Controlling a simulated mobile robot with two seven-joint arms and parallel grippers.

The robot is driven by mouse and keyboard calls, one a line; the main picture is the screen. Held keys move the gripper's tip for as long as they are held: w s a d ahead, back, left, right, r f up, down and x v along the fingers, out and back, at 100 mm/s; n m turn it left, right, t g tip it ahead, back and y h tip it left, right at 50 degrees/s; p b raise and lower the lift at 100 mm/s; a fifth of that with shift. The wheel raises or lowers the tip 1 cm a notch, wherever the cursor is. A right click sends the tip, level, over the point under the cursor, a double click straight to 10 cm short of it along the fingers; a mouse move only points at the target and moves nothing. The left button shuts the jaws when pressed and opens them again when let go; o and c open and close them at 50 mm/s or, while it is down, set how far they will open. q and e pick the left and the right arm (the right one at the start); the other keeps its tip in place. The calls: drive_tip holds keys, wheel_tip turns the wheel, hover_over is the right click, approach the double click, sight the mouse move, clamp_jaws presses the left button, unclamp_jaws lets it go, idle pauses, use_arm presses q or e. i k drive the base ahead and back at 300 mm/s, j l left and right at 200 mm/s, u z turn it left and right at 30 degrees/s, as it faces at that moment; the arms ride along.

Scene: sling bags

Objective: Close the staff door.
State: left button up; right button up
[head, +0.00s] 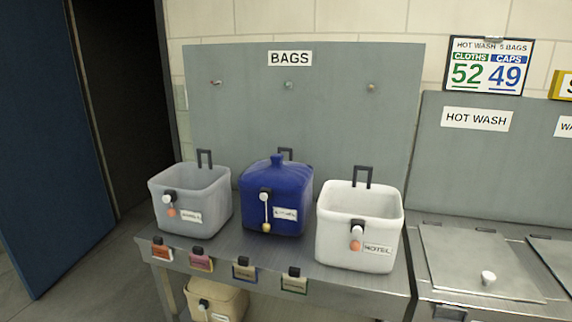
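The staff door is probably the dark blue panel (50,150) at the left of the head view. It stands open at an angle, with a dark doorway (120,100) to its right. No handle shows on the part of the panel in view. Neither of my grippers is in view.
A metal bench (260,258) holds a grey bin (190,205), a blue closed bag (275,195) and a white bin (345,245) before a grey BAGS board (240,110). A tan bin (220,300) sits below. Floor (85,285) is clear near the door.

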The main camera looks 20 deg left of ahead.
sight(55, 206)
drive_tip(key=k+j, duration=0.15)
drive_tip(key=j, duration=2.55)
drive_tip(key=k+j+u, duration=0.1)
drive_tip(key=j, duration=2.65)
drive_tip(key=i+j, duration=0.1)
drive_tip(key=j, duration=1.7)
drive_tip(key=k+u, duration=0.05)
